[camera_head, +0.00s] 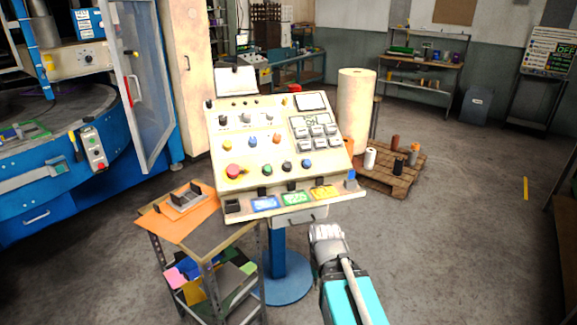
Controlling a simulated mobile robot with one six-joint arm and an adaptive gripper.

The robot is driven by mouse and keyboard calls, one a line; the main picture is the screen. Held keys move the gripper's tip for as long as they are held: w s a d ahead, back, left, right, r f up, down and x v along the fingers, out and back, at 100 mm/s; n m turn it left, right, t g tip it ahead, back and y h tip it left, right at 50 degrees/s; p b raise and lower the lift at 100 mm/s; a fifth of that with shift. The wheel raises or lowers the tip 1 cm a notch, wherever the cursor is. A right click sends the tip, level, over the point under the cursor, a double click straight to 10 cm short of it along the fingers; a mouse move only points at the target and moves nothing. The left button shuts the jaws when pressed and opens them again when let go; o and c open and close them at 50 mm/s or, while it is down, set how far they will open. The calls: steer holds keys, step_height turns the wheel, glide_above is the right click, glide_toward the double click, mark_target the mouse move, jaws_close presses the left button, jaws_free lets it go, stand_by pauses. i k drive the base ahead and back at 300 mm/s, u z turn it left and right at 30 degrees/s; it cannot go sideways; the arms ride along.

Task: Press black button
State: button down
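A cream control panel (232,130) on a blue pedestal stands in the middle of the head camera view, its sloped face toward me. A dark, black-looking round button (287,166) sits in its lower row, between a green button (267,169) and a blue button (307,163). A larger red button (233,171) is at the left of that row. My gripper (326,234) is below and to the right of the panel, apart from it. Its fingers point up toward the panel, but they are too small to show whether they are open or shut.
A small cart (230,243) with an orange sheet (178,215) stands at the panel's left front. A tall pale roll (355,105) and a pallet (388,176) with spools stand behind right. A blue machine (60,190) fills the left. Floor at right is clear.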

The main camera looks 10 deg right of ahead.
mark_target(287, 165)
steer(key=k, duration=1.3)
steer(key=z, duration=0.25)
steer(key=i, duration=0.65)
steer(key=z, duration=0.55)
steer(key=i, duration=1)
steer(key=u, duration=0.05)
